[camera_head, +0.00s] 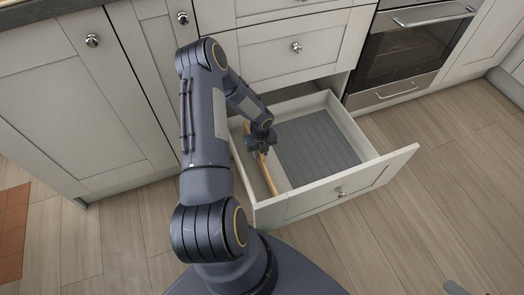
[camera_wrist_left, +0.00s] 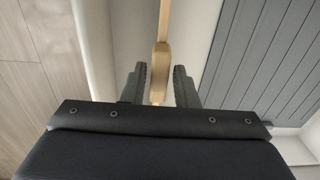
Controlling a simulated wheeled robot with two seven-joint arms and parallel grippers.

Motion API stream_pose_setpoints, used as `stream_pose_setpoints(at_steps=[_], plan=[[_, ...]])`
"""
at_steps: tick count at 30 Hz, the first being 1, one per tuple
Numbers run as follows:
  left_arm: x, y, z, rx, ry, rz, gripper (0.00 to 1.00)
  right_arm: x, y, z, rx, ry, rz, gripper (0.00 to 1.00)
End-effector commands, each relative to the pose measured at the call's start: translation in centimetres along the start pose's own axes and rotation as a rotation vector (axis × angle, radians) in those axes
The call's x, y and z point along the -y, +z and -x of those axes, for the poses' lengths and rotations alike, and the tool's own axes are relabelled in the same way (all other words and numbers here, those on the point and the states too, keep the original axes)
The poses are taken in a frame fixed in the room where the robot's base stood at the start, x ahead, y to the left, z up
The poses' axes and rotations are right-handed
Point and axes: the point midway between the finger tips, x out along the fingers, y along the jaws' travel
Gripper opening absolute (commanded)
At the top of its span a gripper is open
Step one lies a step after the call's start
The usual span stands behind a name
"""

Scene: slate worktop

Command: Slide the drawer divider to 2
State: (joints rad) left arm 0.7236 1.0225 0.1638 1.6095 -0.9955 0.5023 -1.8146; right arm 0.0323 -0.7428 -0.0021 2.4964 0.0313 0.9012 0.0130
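The drawer divider (camera_head: 268,176) is a narrow light-wood bar standing in the open white drawer (camera_head: 377,171), left of the grey ribbed floor panel. My left gripper (camera_head: 262,149) is down in the drawer at the divider. In the left wrist view the divider (camera_wrist_left: 164,28) runs between the two dark fingertips of the left gripper (camera_wrist_left: 160,76), with its thicker rounded part between them. The fingers are open, with a narrow gap showing on each side. No number marks are readable.
The ribbed grey panel (camera_head: 315,147) covers the drawer's right part and is bare. The drawer front with its knob (camera_head: 340,193) faces me. A closed drawer (camera_head: 280,45) is above, and an oven (camera_head: 412,52) stands to the right. Wooden floor surrounds the open drawer.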

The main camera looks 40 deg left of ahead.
Motion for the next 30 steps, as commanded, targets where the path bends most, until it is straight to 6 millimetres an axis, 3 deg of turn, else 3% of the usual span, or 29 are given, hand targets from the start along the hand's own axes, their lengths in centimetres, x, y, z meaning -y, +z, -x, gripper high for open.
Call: stream_pose_setpoints(at_steps=[3, 11, 24, 30], plan=[[0.0, 0.0, 0.0, 0.000, 0.000, 0.000, 0.38, 0.0, 0.0, 0.0, 0.000, 0.000, 0.000, 0.50], [0.1, 0.0, 0.2, 0.000, -0.001, -0.001, 0.38, 0.0, 0.0, 0.1, 0.000, 0.000, 0.000, 0.50], [0.0, 0.0, 6.7, 0.001, -0.001, -0.001, 0.38, 1.0, -1.1, 2.2, 0.000, 0.000, 0.000, 0.50], [0.0, 0.0, 7.8, 0.000, -0.001, 0.000, 0.38, 1.1, -1.2, 2.4, 0.000, 0.000, 0.000, 0.50]])
